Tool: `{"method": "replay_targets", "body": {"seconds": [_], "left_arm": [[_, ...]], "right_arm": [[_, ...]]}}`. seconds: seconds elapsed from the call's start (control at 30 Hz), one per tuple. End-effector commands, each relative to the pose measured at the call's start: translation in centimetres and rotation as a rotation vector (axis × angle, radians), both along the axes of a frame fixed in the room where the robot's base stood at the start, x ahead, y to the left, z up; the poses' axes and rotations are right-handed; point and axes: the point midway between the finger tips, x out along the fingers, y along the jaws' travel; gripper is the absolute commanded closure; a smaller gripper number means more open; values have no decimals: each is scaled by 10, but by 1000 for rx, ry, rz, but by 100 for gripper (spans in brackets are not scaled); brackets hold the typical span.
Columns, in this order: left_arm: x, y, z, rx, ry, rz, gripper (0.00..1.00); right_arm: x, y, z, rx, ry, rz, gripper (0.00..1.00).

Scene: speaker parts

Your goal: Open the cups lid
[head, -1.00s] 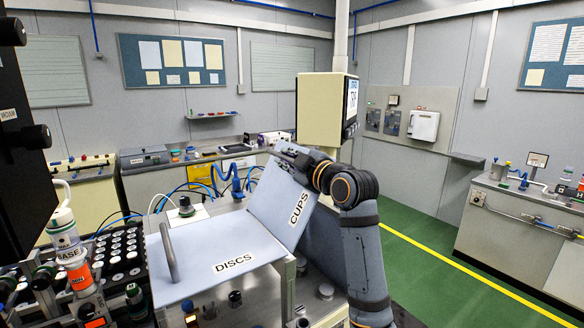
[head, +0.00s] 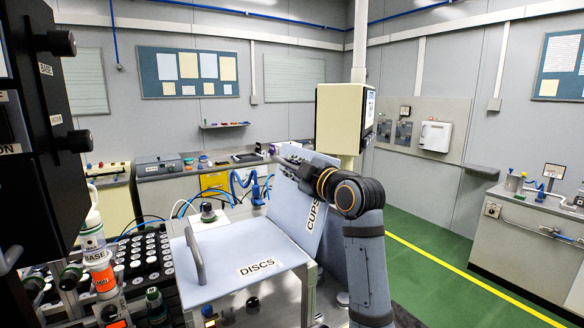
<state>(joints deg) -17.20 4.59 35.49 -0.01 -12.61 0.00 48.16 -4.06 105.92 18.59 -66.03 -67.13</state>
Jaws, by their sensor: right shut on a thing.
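The cups lid (head: 303,222), a pale blue-grey panel labelled CUPS, stands raised on edge, steeply tilted, to the right of the discs lid. My right gripper (head: 291,162) is at the lid's upper edge, its arm reaching over from the right. It is shut on the lid's handle, which the fingers mostly hide. The discs lid (head: 222,255), labelled DISCS, lies flat and closed with a grey bar handle (head: 195,256) at its left. The inside of the cups bin is hidden by the lid and my arm. My left gripper is not in view.
A black rack (head: 150,258) of white-topped parts stands left of the discs lid. A cream box (head: 341,122) on a post rises behind my right arm. The green floor at right is clear.

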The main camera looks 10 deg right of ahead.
Motion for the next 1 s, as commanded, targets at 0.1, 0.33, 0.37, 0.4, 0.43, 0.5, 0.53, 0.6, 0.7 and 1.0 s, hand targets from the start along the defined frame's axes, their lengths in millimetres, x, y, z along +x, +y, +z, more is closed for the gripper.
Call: {"method": "replay_targets", "body": {"seconds": [0.1,0.33,0.37,0.4,0.43,0.5,0.53,0.6,0.7,1.0], "left_arm": [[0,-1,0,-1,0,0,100],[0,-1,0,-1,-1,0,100],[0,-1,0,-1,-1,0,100],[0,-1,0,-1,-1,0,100],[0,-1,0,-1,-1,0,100],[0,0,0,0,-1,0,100],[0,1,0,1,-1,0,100],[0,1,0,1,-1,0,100],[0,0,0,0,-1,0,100],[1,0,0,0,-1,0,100]], "right_arm": [[0,1,-1,1,3,2,79],[0,0,-1,0,3,2,63],[0,0,-1,0,3,1,63],[0,0,-1,0,3,1,63],[0,0,-1,0,3,1,63],[0,0,-1,0,2,0,63],[-1,-1,-1,0,2,0,63],[-7,-3,-1,-1,3,-1,63],[-24,-10,-1,-2,0,-2,63],[-91,-34,-2,-6,1,-3,63]]}}
